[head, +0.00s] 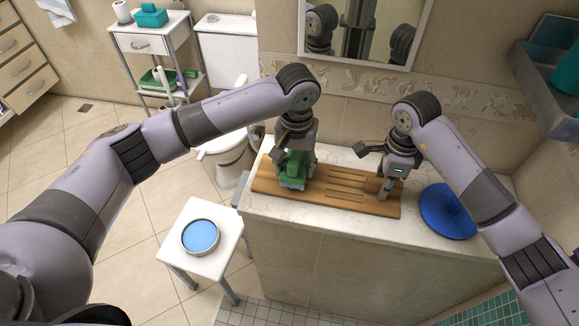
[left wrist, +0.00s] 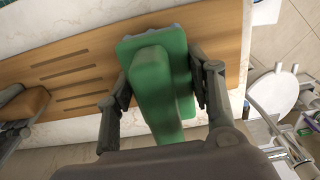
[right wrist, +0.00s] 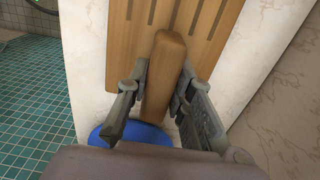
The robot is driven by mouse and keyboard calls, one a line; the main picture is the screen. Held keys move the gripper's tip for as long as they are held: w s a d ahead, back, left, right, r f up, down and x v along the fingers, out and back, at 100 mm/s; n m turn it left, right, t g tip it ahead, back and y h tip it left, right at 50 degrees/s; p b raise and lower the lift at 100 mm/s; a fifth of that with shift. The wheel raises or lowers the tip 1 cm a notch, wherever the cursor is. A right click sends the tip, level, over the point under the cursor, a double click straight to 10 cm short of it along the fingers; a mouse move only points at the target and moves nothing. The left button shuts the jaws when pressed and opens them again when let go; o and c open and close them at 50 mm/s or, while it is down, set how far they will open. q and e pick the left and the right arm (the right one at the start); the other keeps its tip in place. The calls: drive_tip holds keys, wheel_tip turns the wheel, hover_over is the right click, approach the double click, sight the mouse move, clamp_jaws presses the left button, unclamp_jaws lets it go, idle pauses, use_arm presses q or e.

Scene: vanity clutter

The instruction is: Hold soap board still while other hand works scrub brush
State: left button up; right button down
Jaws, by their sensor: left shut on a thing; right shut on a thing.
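The wooden soap board (head: 338,200) lies on the pale counter top, with grooves across its middle. The green scrub brush (head: 292,170) rests at the board's left end in the head view. My left gripper (head: 293,157) is shut on the brush's green handle (left wrist: 153,85), with one finger on each side. My right gripper (head: 386,180) is shut on the raised wooden handle (right wrist: 166,75) at the board's right end. The brush's bristles are mostly hidden under its green body; a pale edge shows along it in the left wrist view.
A blue round dish (head: 447,212) sits on the counter right of the board. A white stool (head: 222,252) holds a round blue-topped tin (head: 200,237) on the floor left of the counter. A mirror (head: 366,30) hangs behind. The toilet (head: 228,150) stands at the back left.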

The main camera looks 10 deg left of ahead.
sight(296, 154)
use_arm(q)
drive_tip(key=shift+r, duration=3.25)
use_arm(e)
drive_tip(key=c, duration=1.3)
unclamp_jaws()
drive_tip(key=shift+o, duration=0.3)
drive_tip(key=shift+o, duration=0.8)
